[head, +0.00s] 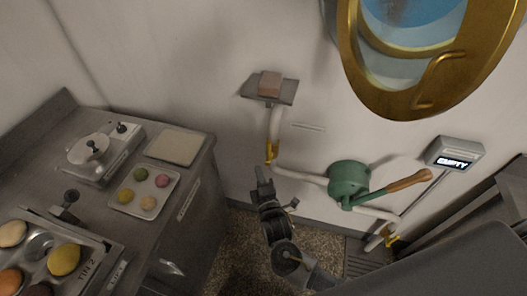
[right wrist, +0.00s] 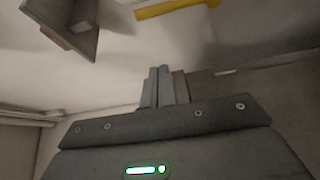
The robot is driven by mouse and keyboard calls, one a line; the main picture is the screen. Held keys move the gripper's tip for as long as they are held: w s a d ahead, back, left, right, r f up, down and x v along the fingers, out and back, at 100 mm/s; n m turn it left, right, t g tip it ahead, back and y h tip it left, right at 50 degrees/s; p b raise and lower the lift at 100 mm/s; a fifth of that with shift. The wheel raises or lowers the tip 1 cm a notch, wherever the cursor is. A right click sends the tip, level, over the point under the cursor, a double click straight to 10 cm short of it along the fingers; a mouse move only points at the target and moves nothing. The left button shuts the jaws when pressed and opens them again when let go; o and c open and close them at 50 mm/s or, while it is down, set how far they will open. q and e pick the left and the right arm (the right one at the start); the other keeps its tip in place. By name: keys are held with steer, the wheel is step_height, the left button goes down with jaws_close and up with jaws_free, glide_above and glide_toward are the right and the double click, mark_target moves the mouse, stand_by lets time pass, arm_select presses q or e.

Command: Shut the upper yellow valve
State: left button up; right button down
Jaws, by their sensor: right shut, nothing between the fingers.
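The upper yellow valve (head: 271,152) sits on the white pipe below a small wall shelf. Its yellow handle also shows at the top of the right wrist view (right wrist: 175,9), partly cut off by the frame edge. My right gripper (head: 260,172) is just below the valve in the head view, shut and empty. In the right wrist view its closed fingers (right wrist: 160,72) point up, with a visible gap to the yellow handle. I cannot tell whether they touch any of the pipe. My left gripper is not in view.
A green pump (head: 347,177) with a wooden handle is on the pipe to the right. A lower yellow valve (head: 390,239) is near the floor. The wall shelf (head: 285,95) holds a brown block. A counter (head: 190,220) with trays stands left. An "EMPTY" display (head: 455,153) is right.

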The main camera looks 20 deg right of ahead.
steer(key=w+d+p, duration=0.4)
steer(key=w, duration=0.4)
steer(key=shift+w, duration=0.3)
steer(key=shift+f, duration=0.1)
stand_by(0.4)
